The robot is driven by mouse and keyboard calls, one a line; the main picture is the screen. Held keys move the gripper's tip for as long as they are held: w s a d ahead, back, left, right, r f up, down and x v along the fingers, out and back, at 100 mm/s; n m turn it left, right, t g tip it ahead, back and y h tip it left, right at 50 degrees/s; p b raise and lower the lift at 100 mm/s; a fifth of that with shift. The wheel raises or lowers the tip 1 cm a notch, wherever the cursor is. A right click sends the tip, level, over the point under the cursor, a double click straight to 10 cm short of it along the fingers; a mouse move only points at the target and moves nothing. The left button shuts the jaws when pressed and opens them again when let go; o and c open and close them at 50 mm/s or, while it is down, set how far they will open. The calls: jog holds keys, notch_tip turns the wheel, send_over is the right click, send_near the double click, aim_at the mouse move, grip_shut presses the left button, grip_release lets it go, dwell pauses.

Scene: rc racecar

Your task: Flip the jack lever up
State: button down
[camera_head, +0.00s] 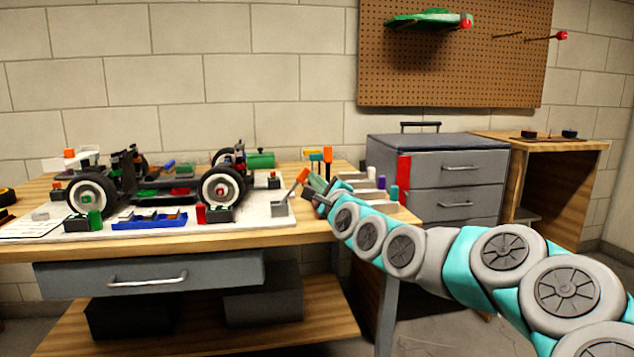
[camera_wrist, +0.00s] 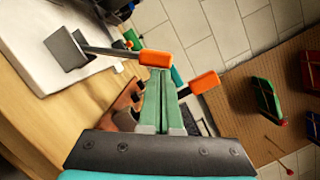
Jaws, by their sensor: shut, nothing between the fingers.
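The jack lever (camera_head: 291,188) is a thin grey rod with an orange tip, joined to a grey block (camera_head: 279,209) at the right end of the white board. It leans up and to the right in the head view. In the wrist view the lever (camera_wrist: 100,51) runs from the grey block (camera_wrist: 67,50) to its orange tip (camera_wrist: 156,59). My gripper (camera_wrist: 160,80) is shut and empty, with its green fingertips right at the orange tip; I cannot tell if they touch. In the head view my gripper (camera_head: 307,187) is just right of the lever.
The RC car (camera_head: 150,185) stands on the white board (camera_head: 265,222) on the wooden workbench. Upright orange-handled tools (camera_head: 328,155) stand close behind my gripper. A grey drawer cabinet (camera_head: 455,180) and a pegboard (camera_head: 450,60) are at the right.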

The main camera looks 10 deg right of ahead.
jog(key=shift+a+r+n+p, duration=0.4)
jog(key=shift+a+r+n, duration=0.4)
jog(key=shift+r+n, duration=0.25)
jog(key=a+n+g+h+p, duration=0.1)
jog(key=a+n+g+p, duration=0.2)
jog(key=a+n, duration=0.9)
jog(key=shift+r, duration=0.4)
jog(key=shift+n, duration=0.25)
